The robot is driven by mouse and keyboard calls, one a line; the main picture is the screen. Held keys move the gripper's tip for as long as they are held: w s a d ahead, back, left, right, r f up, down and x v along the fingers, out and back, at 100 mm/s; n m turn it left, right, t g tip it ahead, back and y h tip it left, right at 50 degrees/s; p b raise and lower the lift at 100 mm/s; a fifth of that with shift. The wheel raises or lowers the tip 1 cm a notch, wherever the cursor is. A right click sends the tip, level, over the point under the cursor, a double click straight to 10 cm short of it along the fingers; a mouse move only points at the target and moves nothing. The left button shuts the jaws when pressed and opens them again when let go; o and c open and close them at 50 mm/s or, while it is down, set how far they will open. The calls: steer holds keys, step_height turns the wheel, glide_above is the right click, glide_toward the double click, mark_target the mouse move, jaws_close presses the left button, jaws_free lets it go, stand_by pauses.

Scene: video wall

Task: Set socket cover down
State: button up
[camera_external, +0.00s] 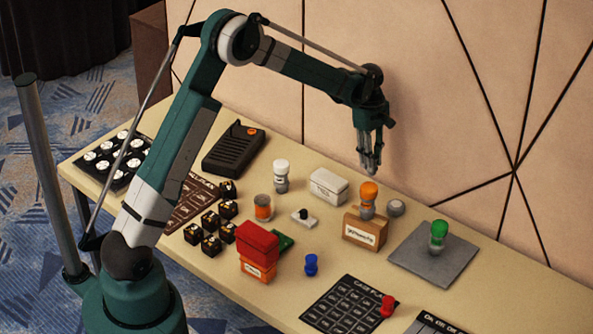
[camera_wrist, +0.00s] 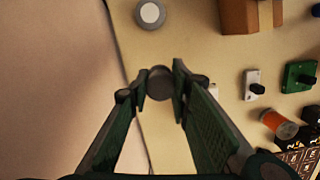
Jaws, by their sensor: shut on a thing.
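My gripper (camera_external: 369,168) hangs above the back part of the table, near the wall, with its fingers pointing down. In the wrist view its fingertips (camera_wrist: 160,88) are closed on a small round grey piece, which I take for the socket cover (camera_wrist: 160,80). The held piece is hard to make out in the external view. A similar grey round piece (camera_external: 396,208) stands on the table to the right of my gripper, and it also shows at the top of the wrist view (camera_wrist: 150,14).
A white box (camera_external: 328,187) lies left of and below the gripper. A cardboard box (camera_external: 365,230) with an orange-topped figure (camera_external: 368,196) stands in front. A grey plate (camera_external: 425,262) bears a green-topped figure (camera_external: 438,235). A black device (camera_external: 235,150) lies at left.

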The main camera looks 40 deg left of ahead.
mark_target(371, 174)
steer(key=shift+f, duration=0.1)
steer(key=shift+f+b, duration=0.45)
steer(key=shift+f, duration=2.55)
steer(key=shift+f, duration=1.9)
steer(key=shift+f+b, duration=0.15)
steer(key=shift+b, duration=0.25)
steer(key=o, duration=0.7)
steer(key=r, duration=0.4)
steer(key=a+r+p, duration=0.1)
steer(key=r, duration=0.7)
steer(key=shift+w+a+r+p, duration=0.15)
steer(key=shift+a+p, duration=0.05)
steer(key=shift+p, duration=0.2)
